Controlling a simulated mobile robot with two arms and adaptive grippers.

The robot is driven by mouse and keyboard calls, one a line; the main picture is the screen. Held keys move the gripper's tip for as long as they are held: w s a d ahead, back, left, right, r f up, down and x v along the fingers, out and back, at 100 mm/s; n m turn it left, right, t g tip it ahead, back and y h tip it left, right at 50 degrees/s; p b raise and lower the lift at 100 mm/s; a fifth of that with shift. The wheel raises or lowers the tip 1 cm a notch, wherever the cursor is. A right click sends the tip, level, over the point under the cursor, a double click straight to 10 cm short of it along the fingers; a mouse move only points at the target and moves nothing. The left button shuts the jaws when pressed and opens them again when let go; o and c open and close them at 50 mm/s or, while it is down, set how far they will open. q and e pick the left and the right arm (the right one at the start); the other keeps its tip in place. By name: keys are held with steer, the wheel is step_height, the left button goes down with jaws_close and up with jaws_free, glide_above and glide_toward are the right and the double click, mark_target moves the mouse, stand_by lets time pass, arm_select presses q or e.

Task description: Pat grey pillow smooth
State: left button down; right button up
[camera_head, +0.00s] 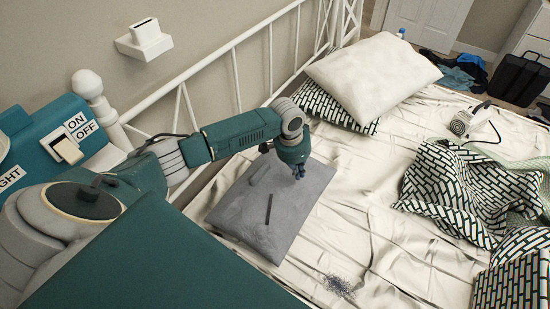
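The grey pillow (262,222) lies flat on the bed below and in front of my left arm, with a few dark creases or strips showing on its top. My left gripper (299,174) points down at the pillow's upper right part. It is small and dark in this view, and I cannot tell whether its fingers are open or shut, or whether they touch the cloth. The pillow's upper edge is partly hidden by my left arm. My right gripper does not show.
A white pillow (375,75) rests on a patterned pillow (330,108) at the bed's head. A white metal bed rail (236,80) runs behind my arm. A crumpled patterned blanket (465,190) lies at right.

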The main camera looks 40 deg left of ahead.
arm_select(q)
steer(key=shift+r, duration=0.25)
steer(key=shift+f, duration=0.4)
steer(key=shift+f+b, duration=0.65)
steer(key=shift+f, duration=0.6)
step_height(320, 180, up, 3)
steer(key=p, duration=0.4)
steer(key=shift+r, duration=0.1)
steer(key=shift+f, duration=0.4)
